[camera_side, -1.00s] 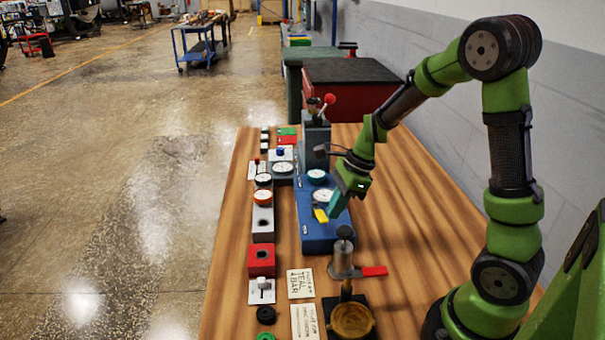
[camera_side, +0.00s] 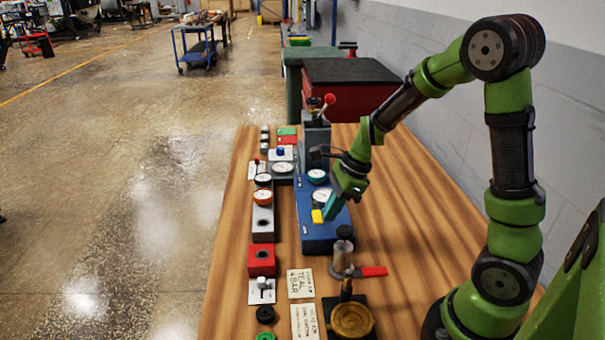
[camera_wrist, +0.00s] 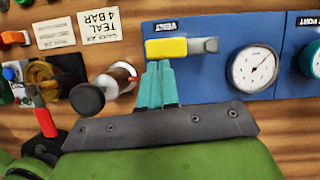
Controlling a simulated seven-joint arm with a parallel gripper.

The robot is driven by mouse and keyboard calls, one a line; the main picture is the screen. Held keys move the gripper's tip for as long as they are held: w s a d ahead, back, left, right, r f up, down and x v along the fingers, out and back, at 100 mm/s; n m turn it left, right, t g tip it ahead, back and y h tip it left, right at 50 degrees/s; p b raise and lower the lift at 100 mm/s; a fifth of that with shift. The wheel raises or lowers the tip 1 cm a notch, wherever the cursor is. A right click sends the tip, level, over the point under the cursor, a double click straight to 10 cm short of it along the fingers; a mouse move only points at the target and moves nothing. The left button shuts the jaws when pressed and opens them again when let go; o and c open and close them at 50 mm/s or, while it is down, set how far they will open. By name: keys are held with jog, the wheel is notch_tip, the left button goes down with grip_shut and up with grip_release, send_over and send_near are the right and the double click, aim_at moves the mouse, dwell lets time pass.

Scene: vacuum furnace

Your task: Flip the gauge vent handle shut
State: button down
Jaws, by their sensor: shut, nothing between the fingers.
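The yellow-gripped vent handle (camera_wrist: 166,48) lies beside the VENT label on the blue gauge panel (camera_wrist: 205,83). In the wrist view its grey lever runs to the right of the yellow grip, roughly along the panel's long edge. The handle also shows in the side view (camera_side: 317,216). My gripper (camera_wrist: 160,66) has its teal fingers shut together and empty. The fingertips are right at the lower edge of the yellow grip in the wrist view; I cannot tell whether they touch it. In the side view my gripper (camera_side: 329,209) is just right of the handle.
A white-faced gauge (camera_wrist: 254,68) sits on the panel right of the handle. A metal cylinder with a black knob (camera_side: 343,255) and a red lever (camera_side: 374,271) stand in front of the panel. Paper cards (camera_side: 300,283) lie to the left. The table right of the panel is clear.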

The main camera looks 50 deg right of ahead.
jog(key=s+d, duration=0.3)
jog(key=shift+s+r, duration=0.1)
jog(key=shift+r, duration=0.05)
jog(key=v, duration=0.9)
jog(key=shift+r, duration=0.4)
jog(key=shift+s, duration=0.1)
jog(key=s+a+r+n+t, duration=0.2)
jog(key=a+n, duration=0.5)
jog(key=n, duration=0.4)
jog(key=s+a+r+n+t+h, duration=0.1)
jog(key=s+a+r+n+t, duration=0.1)
jog(key=s+a+r+n, duration=0.2)
jog(key=a+n, duration=0.3)
jog(key=n, duration=0.4)
jog(key=shift+s+a+r, duration=0.2)
jog(key=shift+s+a, duration=0.05)
jog(key=shift+s, duration=0.05)
